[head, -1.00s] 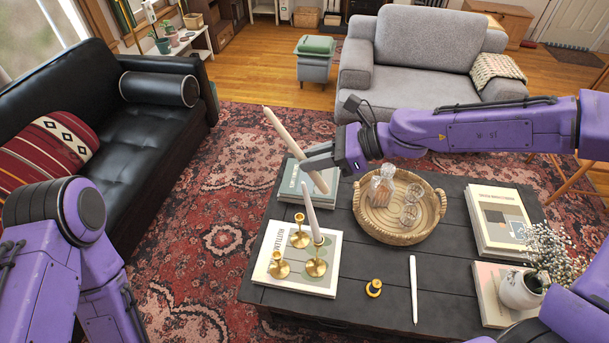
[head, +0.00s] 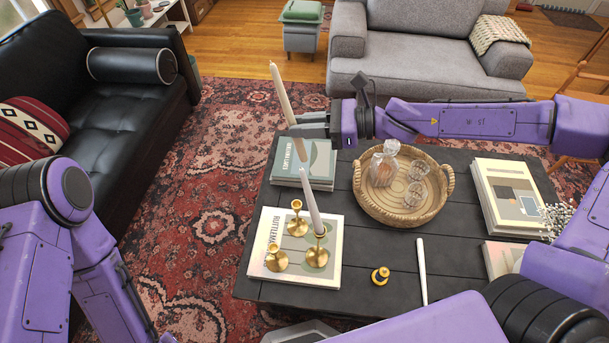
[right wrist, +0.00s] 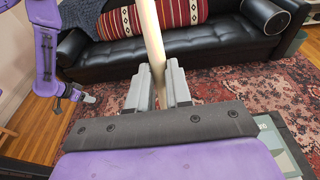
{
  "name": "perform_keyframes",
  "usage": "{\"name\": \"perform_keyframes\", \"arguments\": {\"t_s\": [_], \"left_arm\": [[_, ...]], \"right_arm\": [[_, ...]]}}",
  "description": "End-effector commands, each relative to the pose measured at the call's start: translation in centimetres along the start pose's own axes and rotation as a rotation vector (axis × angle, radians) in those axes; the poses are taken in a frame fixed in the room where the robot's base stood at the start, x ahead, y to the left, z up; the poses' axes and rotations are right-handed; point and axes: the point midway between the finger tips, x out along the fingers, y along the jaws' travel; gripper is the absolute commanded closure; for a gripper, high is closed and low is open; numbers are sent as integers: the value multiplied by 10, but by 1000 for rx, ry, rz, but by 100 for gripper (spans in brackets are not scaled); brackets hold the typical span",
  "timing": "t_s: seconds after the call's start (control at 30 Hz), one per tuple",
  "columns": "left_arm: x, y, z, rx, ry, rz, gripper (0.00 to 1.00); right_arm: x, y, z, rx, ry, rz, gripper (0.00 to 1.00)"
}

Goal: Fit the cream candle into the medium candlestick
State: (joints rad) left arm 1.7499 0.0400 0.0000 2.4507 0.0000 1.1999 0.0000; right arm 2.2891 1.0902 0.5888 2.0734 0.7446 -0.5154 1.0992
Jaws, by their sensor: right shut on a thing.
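My right gripper (head: 296,130) is shut on the cream candle (head: 279,88), holding it slightly tilted above the books. The candle also shows between the fingers in the right wrist view (right wrist: 152,35). Three brass candlesticks stand on the front-left book: a back one (head: 297,226), a front-left one (head: 276,260) and a right one (head: 319,254). The right one bears a pale candle (head: 310,203), leaning; the other two are empty. I cannot tell for sure which is medium. My left gripper (right wrist: 86,97) shows small in the right wrist view; its fingers are unclear.
The dark table (head: 365,258) also holds a wicker tray (head: 370,205) with glassware, a small brass piece (head: 380,276), a loose white candle (head: 421,268) and book stacks at the back left (head: 318,182) and right (head: 487,217). A black sofa (head: 125,130) stands left.

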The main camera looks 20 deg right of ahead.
Motion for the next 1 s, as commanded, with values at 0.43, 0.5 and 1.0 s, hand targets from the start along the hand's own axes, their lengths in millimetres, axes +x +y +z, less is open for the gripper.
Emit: {"name": "perform_keyframes", "arguments": {"t_s": [0.43, 0.5, 1.0], "left_arm": [[125, 12, 51, 0, 1, 0, 51], [138, 13, 57, 0, 0, 0, 51], [151, 14, 62, 0, 1, 1, 51]], "right_arm": [[24, -1, -134, 4, -167, -5, 100], [26, -1, -148, 2, -190, -4, 100], [30, -1, -162, 0, -215, -3, 100]]}}
